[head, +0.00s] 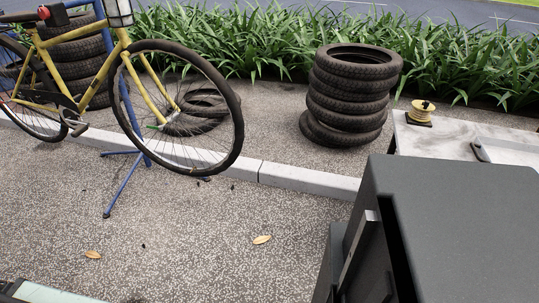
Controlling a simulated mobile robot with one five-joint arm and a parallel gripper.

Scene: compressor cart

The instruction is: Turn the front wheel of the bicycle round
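A yellow bicycle (78,38) is held on a blue stand (122,190) at the upper left. Its front wheel (238,112), with a dark tyre and thin spokes, faces me at the right end of the bicycle. The wheel looks clear of the ground, partly in front of the low kerb. The yellow fork runs down to the hub. The top of the bicycle is cut off by the picture's edge. My gripper is not in view, so nothing shows it touching the wheel.
A tyre stack (348,98) stands right of the wheel; more tyres (205,103) lie behind it. A pale table (440,137) holds a yellow spool (421,112). A kerb (300,178) crosses the speckled ground. The ground before the wheel is mostly clear, with a few leaves (262,240).

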